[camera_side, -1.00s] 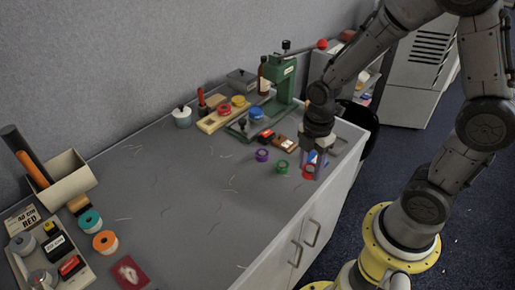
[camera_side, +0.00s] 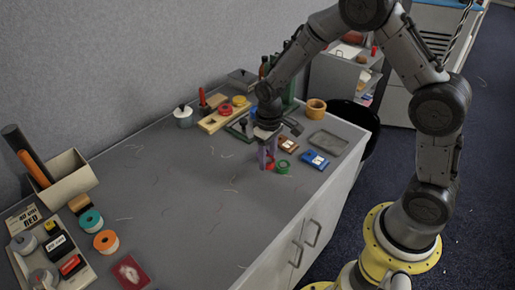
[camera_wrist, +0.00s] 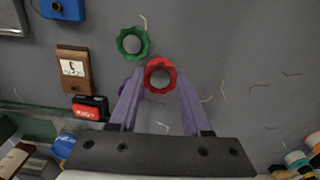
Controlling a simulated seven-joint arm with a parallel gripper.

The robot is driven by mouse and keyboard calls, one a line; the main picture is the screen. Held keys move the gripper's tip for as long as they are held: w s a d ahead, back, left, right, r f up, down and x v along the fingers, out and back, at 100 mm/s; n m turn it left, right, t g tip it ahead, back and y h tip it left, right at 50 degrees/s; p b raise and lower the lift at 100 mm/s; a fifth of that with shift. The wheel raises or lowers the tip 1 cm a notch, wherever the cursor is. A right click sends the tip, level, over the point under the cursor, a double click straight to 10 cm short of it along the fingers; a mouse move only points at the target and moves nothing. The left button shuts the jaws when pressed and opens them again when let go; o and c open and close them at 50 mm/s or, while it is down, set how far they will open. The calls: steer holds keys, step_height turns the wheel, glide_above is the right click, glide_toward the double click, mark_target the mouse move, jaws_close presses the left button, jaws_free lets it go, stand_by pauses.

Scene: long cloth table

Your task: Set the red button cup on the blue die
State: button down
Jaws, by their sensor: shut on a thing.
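My gripper (camera_side: 268,164) is shut on the red button cup, a scalloped red ring with a grey middle. In the wrist view the red button cup (camera_wrist: 160,68) sits between my purple fingertips (camera_wrist: 160,88). In the side view it is mostly hidden by the fingers and the green cup; its height above the table is hard to tell. The blue die (camera_side: 315,160), a flat blue block with a pale label, lies to the right of my gripper near the table's front edge. Part of it shows at the wrist view's top left (camera_wrist: 62,9).
A green cup (camera_side: 282,168) is close beside my gripper, and a purple cup (camera_wrist: 137,78) is partly behind my left finger. A wooden block (camera_side: 288,145), grey tray (camera_side: 328,142) and ochre ring (camera_side: 316,108) lie to the right. The table's middle is mostly clear.

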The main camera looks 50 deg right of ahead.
steer(key=shift+m, duration=0.4)
steer(key=shift+s+m, duration=0.4)
steer(key=w+d+r+m, duration=0.3)
steer(key=d+r+m, duration=0.25)
steer(key=r, duration=0.25)
steer(key=w+d+r+m, duration=0.3)
steer(key=d+r+m, duration=0.25)
steer(key=r, duration=0.25)
steer(key=shift+n, duration=0.4)
steer(key=w+d+f, duration=0.1)
steer(key=w+f, duration=0.2)
steer(key=w, duration=0.1)
steer(key=w+d+f, duration=0.2)
steer(key=w+f, duration=0.1)
steer(key=w, duration=0.1)
steer(key=w+d+f, duration=0.2)
steer(key=w+f, duration=0.1)
steer(key=w, duration=0.1)
steer(key=shift+f, duration=0.15)
steer(key=shift+w+f, duration=0.35)
steer(key=shift+f, duration=1.55)
